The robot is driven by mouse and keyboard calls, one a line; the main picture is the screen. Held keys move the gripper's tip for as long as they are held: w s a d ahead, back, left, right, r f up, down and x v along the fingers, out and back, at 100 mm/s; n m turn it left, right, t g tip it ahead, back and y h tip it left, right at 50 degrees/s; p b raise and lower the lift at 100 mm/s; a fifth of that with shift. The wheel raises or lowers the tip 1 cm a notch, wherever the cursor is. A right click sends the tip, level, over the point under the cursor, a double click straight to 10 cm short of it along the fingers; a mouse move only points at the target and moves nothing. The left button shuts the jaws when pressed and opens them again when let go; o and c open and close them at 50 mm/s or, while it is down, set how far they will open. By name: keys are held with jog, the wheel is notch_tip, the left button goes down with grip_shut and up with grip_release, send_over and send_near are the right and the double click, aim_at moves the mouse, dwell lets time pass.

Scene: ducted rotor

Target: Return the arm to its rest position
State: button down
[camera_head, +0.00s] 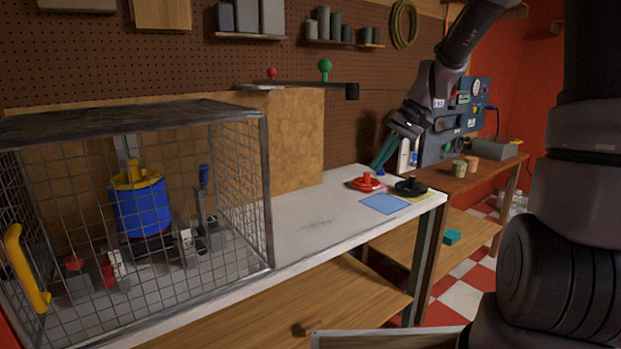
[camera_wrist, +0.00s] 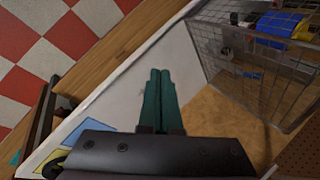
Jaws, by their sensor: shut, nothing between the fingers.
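My gripper (camera_head: 383,163) is at the end of my raised arm, above the right end of the white workbench (camera_head: 318,219) in the head view. Its teal fingers point down and to the left. In the wrist view the gripper (camera_wrist: 160,74) has its two fingers side by side, shut and empty. It appears apart from the bench surface. My arm comes down from the top right of the head view.
A wire cage (camera_head: 267,190) around a blue rotor unit (camera_head: 141,208) stands on the left. A red knob (camera_head: 366,182), a black knob (camera_head: 410,187) and a blue square (camera_head: 384,204) lie below my gripper. A wooden side table (camera_head: 490,164) stands at right. The bench's middle is clear.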

jog(key=s+d+r+m+t+h, duration=0.1)
jog(key=s+d+r+t+h, duration=0.1)
jog(key=s+r, duration=0.5)
jog(key=s+d+r+m+t+h, duration=0.2)
jog(key=s+d+r+t, duration=0.2)
jog(key=s+r, duration=0.3)
jog(key=s+d, duration=0.1)
jog(key=s, duration=0.4)
jog(key=shift+s+d+m+t, duration=0.25)
jog(key=shift+d+m+t, duration=0.05)
jog(key=shift+d+t, duration=0.1)
jog(key=shift+a, duration=0.1)
